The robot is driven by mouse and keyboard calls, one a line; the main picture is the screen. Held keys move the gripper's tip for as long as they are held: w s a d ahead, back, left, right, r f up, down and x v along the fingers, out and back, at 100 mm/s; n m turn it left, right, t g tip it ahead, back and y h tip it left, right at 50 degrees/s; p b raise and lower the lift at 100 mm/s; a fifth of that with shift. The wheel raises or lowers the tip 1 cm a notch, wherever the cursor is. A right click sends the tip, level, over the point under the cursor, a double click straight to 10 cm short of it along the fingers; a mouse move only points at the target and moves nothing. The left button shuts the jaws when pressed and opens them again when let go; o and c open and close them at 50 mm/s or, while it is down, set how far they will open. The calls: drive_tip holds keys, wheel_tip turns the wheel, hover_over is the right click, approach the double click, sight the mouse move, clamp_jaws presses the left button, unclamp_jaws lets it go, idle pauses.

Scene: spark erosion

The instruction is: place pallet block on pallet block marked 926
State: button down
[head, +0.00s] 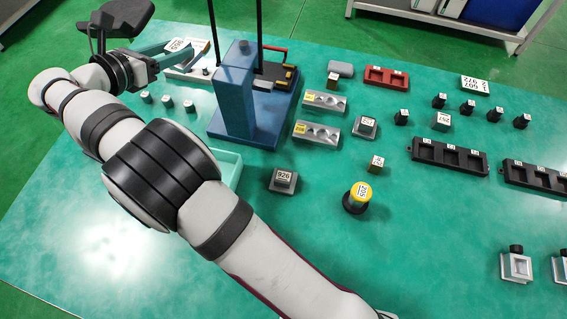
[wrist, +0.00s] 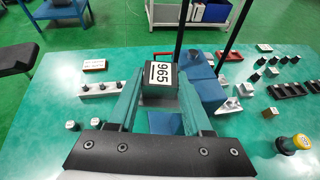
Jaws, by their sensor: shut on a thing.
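In the head view my gripper (head: 178,50) is at the upper left, holding the block above the table's far left part. The pallet block marked 926 (head: 284,181) is a grey block with a wider base. It stands on the green table near the middle in the head view, well to the right of and nearer than my gripper, with nothing on top. I cannot make it out in the wrist view.
A blue machine (head: 233,95) with a column stands between my gripper and block 926. A pale green tray (head: 224,170) is left of that block, partly behind my arm. A yellow-topped cylinder (head: 358,197) stands to its right. Black trays (head: 448,157) lie farther right.

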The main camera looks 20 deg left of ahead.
drive_tip(key=s+d+m+g+h, duration=0.1)
drive_tip(key=s+d+m+h, duration=0.15)
drive_tip(key=d, duration=0.95)
drive_tip(key=s+d+m+g+h, duration=0.1)
drive_tip(key=s+d+m+h, duration=0.15)
drive_tip(key=d, duration=0.85)
drive_tip(key=s+d+m+g+h, duration=0.2)
drive_tip(key=s+d, duration=0.1)
drive_tip(key=d, duration=0.9)
hover_over(278, 179)
wheel_tip(278, 179, down, 18)
drive_tip(key=shift+d+f, duration=0.1)
drive_tip(key=shift+d, duration=0.05)
wheel_tip(278, 179, down, 4)
drive_tip(key=shift+f, duration=0.1)
drive_tip(key=shift+c, duration=1.6)
unclamp_jaws()
drive_tip(key=shift+f, duration=0.1)
